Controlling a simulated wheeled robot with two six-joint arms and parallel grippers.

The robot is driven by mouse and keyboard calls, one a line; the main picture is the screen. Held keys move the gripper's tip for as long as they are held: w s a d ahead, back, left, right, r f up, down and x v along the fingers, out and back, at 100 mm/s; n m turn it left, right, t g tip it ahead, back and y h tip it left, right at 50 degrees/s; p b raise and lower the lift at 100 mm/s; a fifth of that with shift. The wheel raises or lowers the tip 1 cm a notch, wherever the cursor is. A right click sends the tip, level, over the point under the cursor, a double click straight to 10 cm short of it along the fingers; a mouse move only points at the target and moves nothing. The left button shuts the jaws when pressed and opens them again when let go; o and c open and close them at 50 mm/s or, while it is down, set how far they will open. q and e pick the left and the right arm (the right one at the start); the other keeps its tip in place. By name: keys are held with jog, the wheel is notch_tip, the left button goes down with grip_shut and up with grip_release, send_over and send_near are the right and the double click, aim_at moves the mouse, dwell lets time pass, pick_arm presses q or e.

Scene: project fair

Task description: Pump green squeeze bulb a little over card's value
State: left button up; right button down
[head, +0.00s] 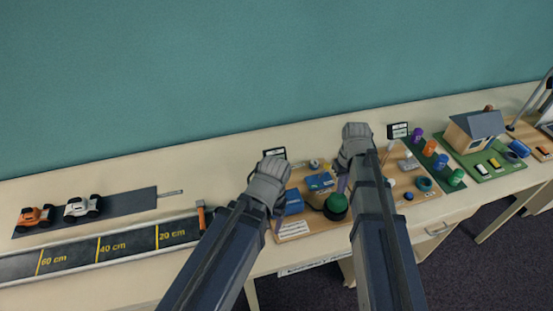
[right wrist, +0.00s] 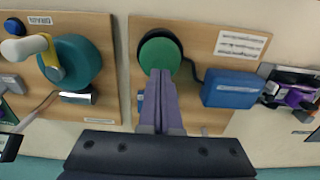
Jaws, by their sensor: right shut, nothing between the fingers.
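The green squeeze bulb (head: 336,203) is a round green dome on a dark base, on a wooden board at the table's front. It also shows in the right wrist view (right wrist: 160,52). My right gripper (head: 343,184) is shut with nothing between its purple fingers. In the right wrist view its fingertips (right wrist: 160,73) overlap the near edge of the bulb; I cannot tell whether they touch it. A white printed card (head: 292,229) lies on the board's front left corner; its text is too small to read. My left gripper (head: 278,223) is beside the board's left part, its fingers mostly hidden.
A blue box (right wrist: 231,88) is joined to the bulb by a dark tube. A small black display (head: 275,153) stands behind. Toy trucks and a marked track (head: 126,242) lie left; a model house (head: 474,128) stands right.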

jog(key=shift+r+p, duration=1.85)
jog(key=shift+r, duration=0.35)
pick_arm(q)
notch_tip(320, 180, up, 4)
jog(key=shift+r, duration=0.1)
pick_arm(e)
jog(key=shift+f, duration=0.1)
